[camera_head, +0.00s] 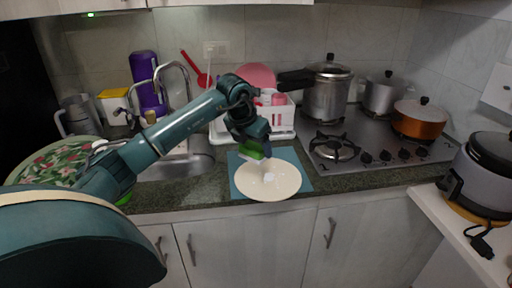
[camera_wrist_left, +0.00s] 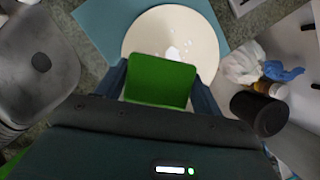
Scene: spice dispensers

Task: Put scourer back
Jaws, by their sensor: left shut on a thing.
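My left gripper (camera_head: 254,150) is shut on a green scourer (camera_head: 252,154), holding it above the far part of a cream plate. In the left wrist view the scourer (camera_wrist_left: 160,80) sits between the two dark fingers of the gripper (camera_wrist_left: 161,88). The plate (camera_head: 280,184) lies on a blue mat (camera_head: 298,164) on the counter, with white spots near its middle. The plate also shows in the left wrist view (camera_wrist_left: 190,25). My right gripper is not in view.
A metal sink (camera_head: 184,167) lies left of the mat, with a tap (camera_head: 184,72) and a purple bottle (camera_head: 147,85) behind. A white dish rack (camera_head: 278,113) stands behind the gripper. A stove (camera_head: 375,147) with several pots is at the right.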

